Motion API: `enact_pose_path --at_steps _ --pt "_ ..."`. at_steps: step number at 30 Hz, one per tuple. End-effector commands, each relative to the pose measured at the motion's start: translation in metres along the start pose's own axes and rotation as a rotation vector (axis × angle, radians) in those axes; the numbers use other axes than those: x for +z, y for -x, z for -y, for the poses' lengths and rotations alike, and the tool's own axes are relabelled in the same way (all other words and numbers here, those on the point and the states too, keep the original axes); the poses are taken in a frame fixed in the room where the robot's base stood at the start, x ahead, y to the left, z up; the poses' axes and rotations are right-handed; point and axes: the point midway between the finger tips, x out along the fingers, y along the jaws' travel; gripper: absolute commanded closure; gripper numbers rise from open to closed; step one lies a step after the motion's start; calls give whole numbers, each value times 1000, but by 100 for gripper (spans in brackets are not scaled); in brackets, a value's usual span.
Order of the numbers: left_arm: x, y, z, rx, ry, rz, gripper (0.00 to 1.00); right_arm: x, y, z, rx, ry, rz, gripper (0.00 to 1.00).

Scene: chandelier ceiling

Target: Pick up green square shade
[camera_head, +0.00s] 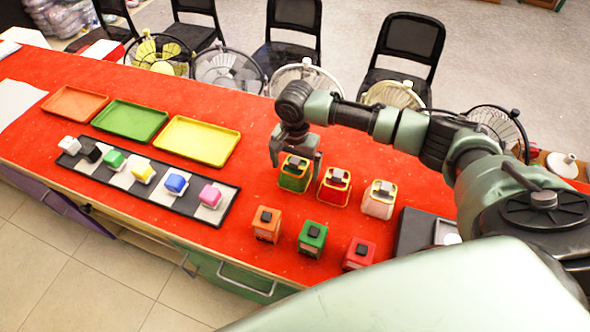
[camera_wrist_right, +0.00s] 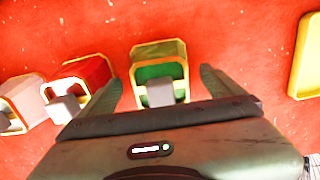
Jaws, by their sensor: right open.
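A green square shade with yellow trim and a grey knob (camera_head: 293,180) stands on the red table. It also shows in the right wrist view (camera_wrist_right: 150,54), between and just beyond the two fingers. My right gripper (camera_head: 296,164) is open above this shade, with one finger on each side and nothing held. The fingers partly cover the shade's top in the head view. A plain green block with a dark top (camera_head: 312,240) stands nearer the front edge. My left gripper is not in view.
A red shade (camera_head: 334,188) and a pink-white shade (camera_head: 379,200) stand close to the right. Orange (camera_head: 266,225) and red (camera_head: 359,255) blocks stand in front. Orange, green and yellow trays (camera_head: 200,141) and a strip of coloured cubes lie left. Chairs and fans stand behind the table.

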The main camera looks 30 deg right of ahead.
Motion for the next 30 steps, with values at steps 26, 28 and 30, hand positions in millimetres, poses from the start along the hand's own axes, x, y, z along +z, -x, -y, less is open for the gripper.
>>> enact_pose_path --at_steps 26,28,30 --pt "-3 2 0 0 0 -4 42 0 -13 0 -2 0 -1 74" --pt "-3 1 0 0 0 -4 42 0 -10 0 -2 0 -1 74" --pt "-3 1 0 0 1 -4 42 0 -6 0 -2 0 -1 74"
